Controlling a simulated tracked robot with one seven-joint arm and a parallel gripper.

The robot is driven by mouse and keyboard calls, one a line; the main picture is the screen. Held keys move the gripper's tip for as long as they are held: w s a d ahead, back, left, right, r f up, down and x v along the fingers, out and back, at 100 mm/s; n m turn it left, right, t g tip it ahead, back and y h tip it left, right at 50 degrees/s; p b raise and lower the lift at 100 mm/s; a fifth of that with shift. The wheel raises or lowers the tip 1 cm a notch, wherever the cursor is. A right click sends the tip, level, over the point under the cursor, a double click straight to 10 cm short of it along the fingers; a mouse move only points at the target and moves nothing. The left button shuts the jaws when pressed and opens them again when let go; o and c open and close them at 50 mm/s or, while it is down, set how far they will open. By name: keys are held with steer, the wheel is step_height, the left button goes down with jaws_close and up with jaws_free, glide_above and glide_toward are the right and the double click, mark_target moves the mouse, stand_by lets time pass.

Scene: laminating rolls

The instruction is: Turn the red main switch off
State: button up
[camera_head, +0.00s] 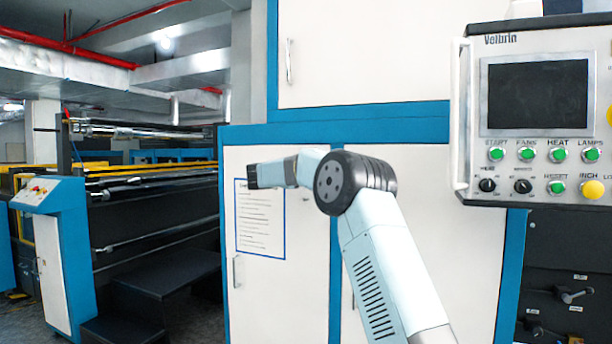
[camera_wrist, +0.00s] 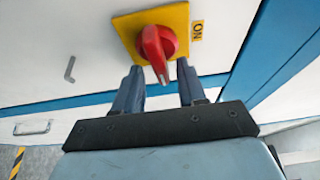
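The red main switch (camera_wrist: 158,46) is a red knob on a square yellow plate (camera_wrist: 127,27), fixed to a white panel. It shows only in the wrist view, at the top middle. An "ON" label (camera_wrist: 197,31) sits at the plate's right edge. The knob's narrow handle points down in the picture, towards my gripper. My gripper (camera_wrist: 159,66) is open, with two dark fingers apart below the plate. The handle's tip appears between the fingers in the picture; I cannot tell whether they touch it. In the head view my arm reaches left before the white cabinet; the switch does not show there.
A control panel (camera_head: 538,140) with a dark screen, green buttons and a yellow button hangs at the right. White cabinet doors (camera_head: 400,165) with blue frames stand behind my arm. A roller machine (camera_head: 150,210) with dark steps is at the left.

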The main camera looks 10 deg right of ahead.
steer(key=v, duration=1.4)
steer(key=shift+w, duration=0.15)
steer(key=s+a+r+n+t+y, duration=0.1)
steer(key=s+r+n+t+y, duration=0.15)
steer(key=r+n+t, duration=0.3)
steer(key=s+r+n+t+y, duration=0.2)
steer(key=r+n+t+y, duration=0.2)
steer(key=r+n, duration=0.15)
steer(key=s+a+n+y, duration=0.2)
steer(key=s+n+y, duration=0.7)
steer(key=s, duration=0.1)
steer(key=s+d+f+n+g, duration=0.3)
steer(key=s+f, duration=0.6)
steer(key=s, duration=0.4)
steer(key=s+d+f+n+g, duration=0.3)
steer(key=s+d+f+g, duration=0.3)
steer(key=s+f, duration=0.4)
steer(key=s+d+f+n+g, duration=0.3)
steer(key=s+f, duration=0.7)
steer(key=s, duration=0.8)
steer(key=shift+d+f+n+g, duration=0.15)
steer(key=shift+d+n+g, duration=0.25)
steer(key=shift+d+g, duration=0.3)
